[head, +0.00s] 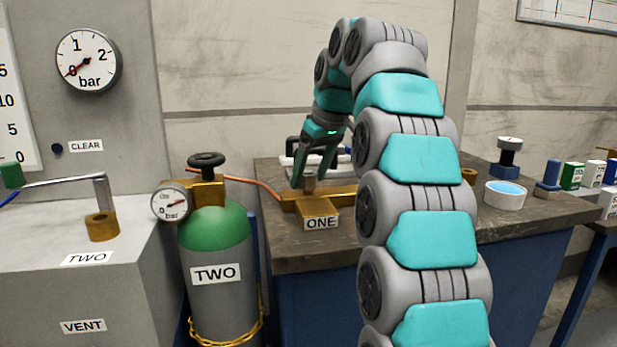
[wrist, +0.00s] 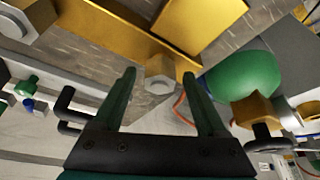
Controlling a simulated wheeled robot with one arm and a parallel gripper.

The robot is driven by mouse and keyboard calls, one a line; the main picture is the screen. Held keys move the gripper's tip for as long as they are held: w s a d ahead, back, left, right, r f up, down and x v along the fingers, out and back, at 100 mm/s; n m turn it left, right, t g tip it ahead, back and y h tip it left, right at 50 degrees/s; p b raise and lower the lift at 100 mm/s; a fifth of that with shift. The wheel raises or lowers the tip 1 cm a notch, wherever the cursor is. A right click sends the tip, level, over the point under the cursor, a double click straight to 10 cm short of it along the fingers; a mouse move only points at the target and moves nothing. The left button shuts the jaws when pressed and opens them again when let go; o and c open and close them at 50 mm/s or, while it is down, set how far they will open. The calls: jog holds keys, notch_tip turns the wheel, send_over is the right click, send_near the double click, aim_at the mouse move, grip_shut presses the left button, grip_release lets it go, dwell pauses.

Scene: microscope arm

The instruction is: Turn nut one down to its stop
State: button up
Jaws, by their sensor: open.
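Nut one (head: 310,183) is a small grey hex nut by the brass block (head: 333,207) labelled ONE on the bench. In the wrist view the grey hex nut (wrist: 160,74) shows beside a brass bar, between my fingertips. My gripper (head: 311,180) points down over the nut, its fingers apart on either side. In the wrist view my gripper (wrist: 160,78) is open, with a visible gap between each finger and the nut. Whether the fingertips are level with the nut is hard to tell.
The green-topped cylinder (head: 214,228) labelled TWO stands left of the bench (head: 285,258), with a black valve knob (head: 206,160). A second hex nut (wrist: 22,22) shows at the wrist view's upper left. A white dish (head: 505,198) stands on the bench's right.

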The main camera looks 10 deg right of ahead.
jog(key=shift+c, duration=0.4)
grip_shut()
dwell(0.4)
